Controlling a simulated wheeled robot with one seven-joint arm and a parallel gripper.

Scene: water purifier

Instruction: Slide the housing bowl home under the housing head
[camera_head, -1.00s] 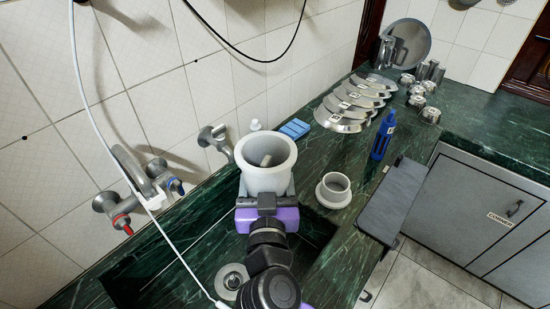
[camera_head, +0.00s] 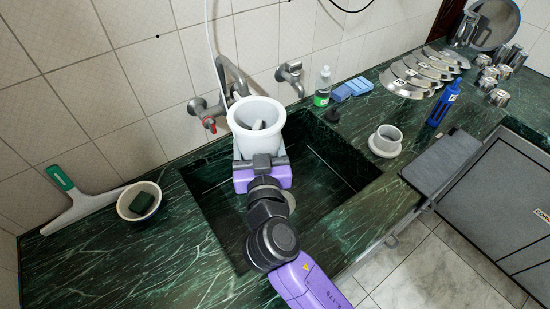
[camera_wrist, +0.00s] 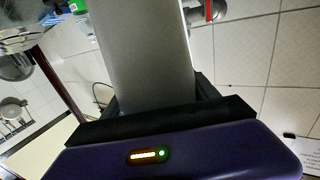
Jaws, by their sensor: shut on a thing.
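The housing bowl (camera_head: 246,142) is a white, open-topped cylinder with a thick rim. My gripper (camera_head: 262,162) is shut on its near side and holds it upright above the sink, in front of the wall taps. A light grey piece (camera_head: 258,125) shows inside its mouth; I cannot tell whether it is part of the bowl. In the wrist view the bowl's grey side (camera_wrist: 142,50) rises from between the dark fingers (camera_wrist: 155,108). I cannot make out the housing head in either view.
The wall taps (camera_head: 228,85) stand close behind the bowl. A white flanged ring (camera_head: 385,140), blue cartridge (camera_head: 443,105) and green-labelled bottle (camera_head: 322,88) stand right of the sink (camera_head: 215,215). A small bowl (camera_head: 139,201) and squeegee (camera_head: 75,200) lie left.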

